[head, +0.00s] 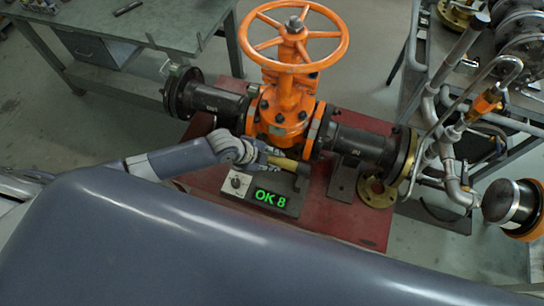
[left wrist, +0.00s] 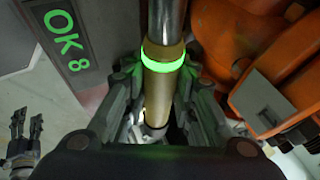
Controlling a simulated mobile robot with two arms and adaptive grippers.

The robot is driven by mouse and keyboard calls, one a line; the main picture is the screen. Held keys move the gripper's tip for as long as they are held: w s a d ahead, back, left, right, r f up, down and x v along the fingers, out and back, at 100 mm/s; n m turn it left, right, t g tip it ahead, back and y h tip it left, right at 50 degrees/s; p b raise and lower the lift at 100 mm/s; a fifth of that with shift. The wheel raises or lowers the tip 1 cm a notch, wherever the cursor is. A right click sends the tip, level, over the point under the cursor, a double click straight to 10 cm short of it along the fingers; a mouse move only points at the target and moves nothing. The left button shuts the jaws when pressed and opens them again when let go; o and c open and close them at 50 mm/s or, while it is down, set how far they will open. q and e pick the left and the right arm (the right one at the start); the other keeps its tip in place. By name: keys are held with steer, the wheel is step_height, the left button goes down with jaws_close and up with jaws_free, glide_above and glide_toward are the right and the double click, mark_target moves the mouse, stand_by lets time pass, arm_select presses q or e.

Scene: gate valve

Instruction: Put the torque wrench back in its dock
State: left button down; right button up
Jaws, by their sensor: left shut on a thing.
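The torque wrench has a brass-coloured handle (head: 283,163), a glowing green ring and a steel shaft; its handle also shows in the left wrist view (left wrist: 160,90). My left gripper (head: 264,157) is shut around the handle, just below the orange gate valve (head: 290,95). Beside the wrench is a dark grey unit with a green "OK 8" display (head: 271,198), also in the left wrist view (left wrist: 64,42). I cannot tell whether the wrench touches this unit, or which part is the dock. My right gripper (left wrist: 27,128) shows small at the left wrist view's edge, fingers apart and empty.
The valve's orange handwheel (head: 340,42) stands above the wrench. Dark flanged pipes (head: 215,102) reach out both sides over a red base (head: 350,222). A white box with a knob (head: 238,183) sits left of the display. Steel piping (head: 450,165) crowds the right.

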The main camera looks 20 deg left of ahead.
arm_select(q)
steer(key=shift+w+r, duration=0.15)
steer(key=shift+r, duration=0.1)
steer(key=shift+f+b, duration=1.75)
steer(key=shift+f, duration=0.7)
steer(key=shift+f+b, duration=1.1)
steer(key=shift+f, duration=0.3)
steer(key=c, duration=1.2)
jaws_free()
steer(key=shift+s+f, duration=0.2)
steer(key=shift+s, duration=0.1)
steer(key=v, duration=1.2)
steer(key=shift+w+r, duration=0.1)
steer(key=shift+r, duration=0.05)
